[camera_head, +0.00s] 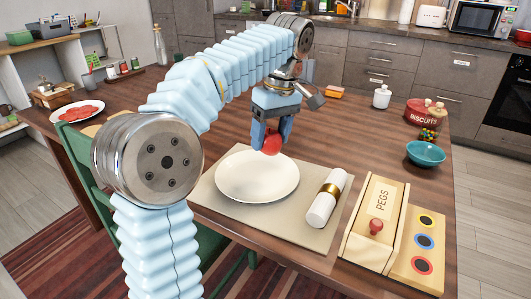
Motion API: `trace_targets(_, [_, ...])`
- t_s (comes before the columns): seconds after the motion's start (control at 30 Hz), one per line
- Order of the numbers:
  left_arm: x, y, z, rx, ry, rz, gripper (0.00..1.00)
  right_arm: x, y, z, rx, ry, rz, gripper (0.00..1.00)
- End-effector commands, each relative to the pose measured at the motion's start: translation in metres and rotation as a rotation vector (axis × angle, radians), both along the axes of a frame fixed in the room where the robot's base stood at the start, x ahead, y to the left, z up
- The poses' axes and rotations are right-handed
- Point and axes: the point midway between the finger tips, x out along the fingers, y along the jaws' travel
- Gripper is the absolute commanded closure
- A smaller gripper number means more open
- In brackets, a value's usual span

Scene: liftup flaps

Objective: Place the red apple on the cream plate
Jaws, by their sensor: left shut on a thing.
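The red apple (272,144) is between the fingers of my left gripper (271,137), which is shut on it. The gripper points down and hides the apple's upper part. The cream plate (257,188) lies on a beige placemat near the table's front edge. In the picture the apple overlaps the plate's far right rim; it appears to be above the table, though I cannot tell its exact height. My right gripper is not in view.
A rolled napkin with a gold ring (326,200) lies right of the plate. A pegs box (373,219) stands further right. A teal bowl (425,154), a red biscuits tin (421,112) and a white bottle (382,97) stand at the right. A green chair (84,165) is at the front left.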

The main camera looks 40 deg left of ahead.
Motion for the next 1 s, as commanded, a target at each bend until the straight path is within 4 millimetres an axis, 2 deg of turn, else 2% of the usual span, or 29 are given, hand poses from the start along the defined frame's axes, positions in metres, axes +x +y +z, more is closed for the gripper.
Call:
trace_targets(0.17, [0.004, 0.009, -0.013, 0.000, 0.000, 0.000, 0.71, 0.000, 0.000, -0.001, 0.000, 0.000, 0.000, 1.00])
trace_targets(0.3, [0.010, 0.024, -0.032, 0.000, 0.004, 0.002, 0.71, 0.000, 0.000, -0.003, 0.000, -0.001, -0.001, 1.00])
trace_targets(0.47, [0.010, 0.023, -0.057, 0.000, 0.000, -0.001, 0.71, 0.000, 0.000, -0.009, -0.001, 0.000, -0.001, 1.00])
trace_targets(0.9, [0.010, 0.022, -0.065, 0.000, -0.001, -0.001, 0.71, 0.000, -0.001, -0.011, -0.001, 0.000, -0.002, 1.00])
trace_targets(0.93, [0.010, 0.022, -0.064, 0.000, -0.001, -0.001, 0.33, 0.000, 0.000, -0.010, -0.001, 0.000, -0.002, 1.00])
trace_targets(1.0, [0.010, 0.022, -0.063, 0.000, -0.001, -0.001, 0.22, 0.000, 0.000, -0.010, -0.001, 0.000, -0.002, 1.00])
